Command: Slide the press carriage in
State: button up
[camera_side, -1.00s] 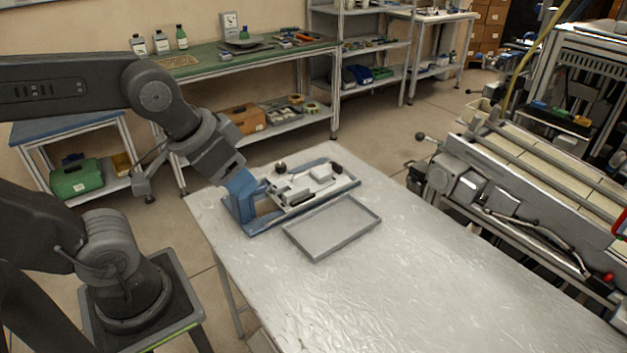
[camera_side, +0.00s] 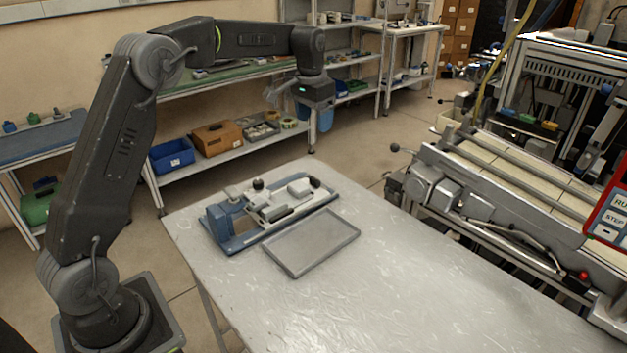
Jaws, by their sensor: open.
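The press fixture is a blue base (camera_side: 238,241) at the far left part of the metal table, with an upright blue block (camera_side: 222,217) at its left end. A pale carriage plate (camera_side: 262,212) with a black knob (camera_side: 258,184) and small blocks lies on the base, running right from the blue block. How far the carriage sits under the block is too small to tell. My gripper (camera_side: 314,117) is raised well above and behind the fixture, pointing down.
A shallow grey tray (camera_side: 312,243) lies just in front of the fixture. The metal table (camera_side: 400,290) is otherwise bare towards the front and right. Shelves with bins stand behind, and a conveyor machine (camera_side: 500,190) stands to the right.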

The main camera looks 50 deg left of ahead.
aim_at(293, 190)
jog(key=w+a+f+g, duration=0.1)
jog(key=w+a+f, duration=0.45)
jog(key=f, duration=1.75)
jog(key=shift+s+a, duration=0.2)
jog(key=shift+s, duration=0.1)
grip_shut()
jog(key=shift+s, duration=3.8)
grip_release()
